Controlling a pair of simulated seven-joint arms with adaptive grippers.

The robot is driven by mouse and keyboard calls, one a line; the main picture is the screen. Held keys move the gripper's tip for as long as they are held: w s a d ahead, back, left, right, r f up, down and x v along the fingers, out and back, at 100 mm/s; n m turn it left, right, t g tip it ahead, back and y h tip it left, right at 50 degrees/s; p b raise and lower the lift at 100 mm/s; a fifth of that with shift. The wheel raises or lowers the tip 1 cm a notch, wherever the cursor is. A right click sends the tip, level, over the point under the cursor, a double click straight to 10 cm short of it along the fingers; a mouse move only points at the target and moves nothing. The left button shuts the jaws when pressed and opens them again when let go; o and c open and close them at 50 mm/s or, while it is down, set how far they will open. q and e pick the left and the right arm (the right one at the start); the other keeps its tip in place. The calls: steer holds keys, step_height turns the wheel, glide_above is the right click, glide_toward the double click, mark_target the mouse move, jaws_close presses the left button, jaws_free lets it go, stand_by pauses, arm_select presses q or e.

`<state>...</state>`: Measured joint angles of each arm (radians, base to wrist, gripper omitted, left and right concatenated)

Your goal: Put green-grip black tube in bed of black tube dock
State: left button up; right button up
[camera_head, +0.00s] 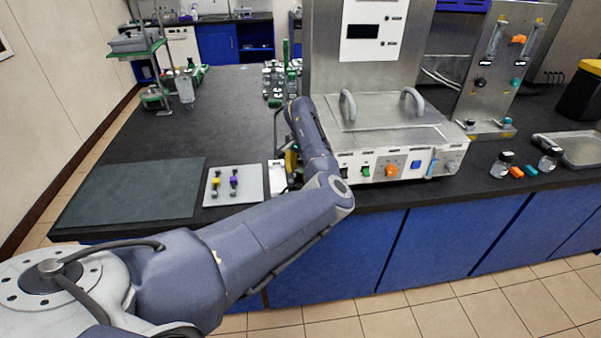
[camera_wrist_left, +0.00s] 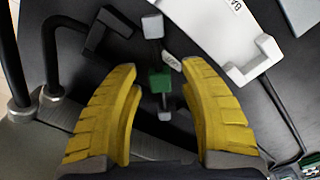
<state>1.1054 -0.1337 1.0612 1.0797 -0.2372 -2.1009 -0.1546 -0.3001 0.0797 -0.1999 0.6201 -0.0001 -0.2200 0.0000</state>
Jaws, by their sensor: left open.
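The green-grip black tube shows in the left wrist view, with a green grip (camera_wrist_left: 160,83), a dark shaft and pale grey end blocks. My left gripper (camera_wrist_left: 158,72) is open, its yellow fingers on either side of the tube with gaps visible. In the head view my left gripper (camera_head: 291,160) is mostly hidden behind my own arm, beside the steel machine. A black bracket-like piece (camera_wrist_left: 106,36) lies left of the tube; I cannot tell whether it belongs to the black tube dock. A small pale oval tag sits beside the tube. My right gripper is not in view.
A white body with raised ends (camera_wrist_left: 235,45) lies right of the tube. A pale tray (camera_head: 252,184) holds yellow- and purple-grip tubes. A dark green mat (camera_head: 140,190) lies left of it. The steel machine (camera_head: 385,115) stands to the right.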

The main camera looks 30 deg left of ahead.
mark_target(301, 171)
arm_select(q)
step_height(301, 171, up, 12)
stand_by(0.6)
steer(key=shift+f, duration=0.15)
